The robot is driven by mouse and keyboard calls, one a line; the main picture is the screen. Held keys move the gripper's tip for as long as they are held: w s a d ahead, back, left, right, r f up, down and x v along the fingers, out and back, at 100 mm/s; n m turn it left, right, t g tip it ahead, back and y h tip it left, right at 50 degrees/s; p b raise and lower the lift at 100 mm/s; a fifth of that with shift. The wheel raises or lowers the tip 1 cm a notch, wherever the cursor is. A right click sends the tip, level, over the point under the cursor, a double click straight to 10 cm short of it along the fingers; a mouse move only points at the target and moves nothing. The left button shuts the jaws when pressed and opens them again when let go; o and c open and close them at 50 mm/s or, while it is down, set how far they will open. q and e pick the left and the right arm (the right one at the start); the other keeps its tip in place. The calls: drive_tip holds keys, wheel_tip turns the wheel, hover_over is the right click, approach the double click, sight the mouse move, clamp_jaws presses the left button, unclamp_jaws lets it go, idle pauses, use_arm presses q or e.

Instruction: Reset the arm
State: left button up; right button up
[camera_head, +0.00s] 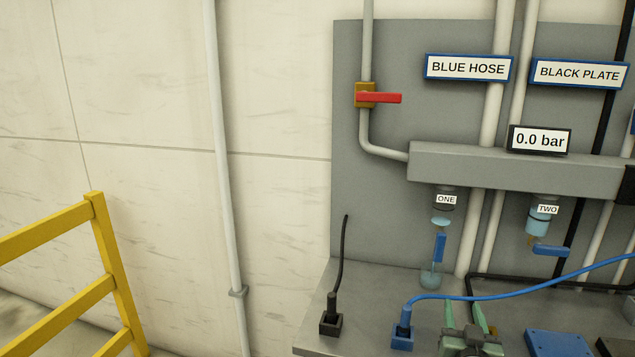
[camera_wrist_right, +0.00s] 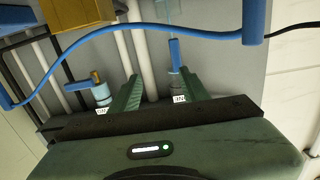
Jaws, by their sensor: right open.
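My right gripper (camera_head: 465,312) stands low in the head view, over the bench, with its two green fingers apart and pointing up. In the right wrist view the same gripper (camera_wrist_right: 160,76) is open, with nothing seen held between its fingers. My left gripper is not in view. The outlet labelled ONE (camera_head: 446,199) is above the right gripper in the head view, with a blue lever (camera_head: 440,247) below it. The outlet labelled TWO (camera_head: 547,209) is to its right, with its own blue lever (camera_head: 551,250).
A blue hose (camera_head: 520,291) runs from a blue block (camera_head: 402,335) across the bench. A black connector (camera_head: 331,319) with a cable stands at the left bench edge. A red valve handle (camera_head: 380,98) is on the panel. A gauge (camera_head: 540,139) reads 0.0 bar. A yellow railing (camera_head: 110,265) stands at left.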

drive_tip(key=s+f, duration=0.1)
drive_tip(key=s+a+f+g, duration=0.1)
drive_tip(key=s+f, duration=0.1)
drive_tip(key=s+f+n+g+y, duration=0.1)
drive_tip(key=f, duration=0.1)
drive_tip(key=shift+s+a+f, duration=0.15)
drive_tip(key=shift+a+f, duration=0.05)
drive_tip(key=shift+f, duration=0.05)
drive_tip(key=s+a+f+n+g+y, duration=0.1)
drive_tip(key=s+a+f+g, duration=0.25)
drive_tip(key=s, duration=0.75)
drive_tip(key=s+a+f+n+g+y, duration=0.25)
drive_tip(key=s+f+g, duration=0.25)
drive_tip(key=s, duration=0.7)
drive_tip(key=s+a+f+n+g, duration=0.1)
drive_tip(key=s+a+f+g, duration=0.3)
drive_tip(key=s, duration=0.7)
wheel_tip(320, 180, down, 26)
drive_tip(key=s, duration=0.1)
drive_tip(key=s+d+f+g, duration=0.2)
drive_tip(key=s+d+f, duration=0.1)
drive_tip(key=s+f, duration=1.3)
drive_tip(key=shift+s+f, duration=0.2)
drive_tip(key=shift+s, duration=0.5)
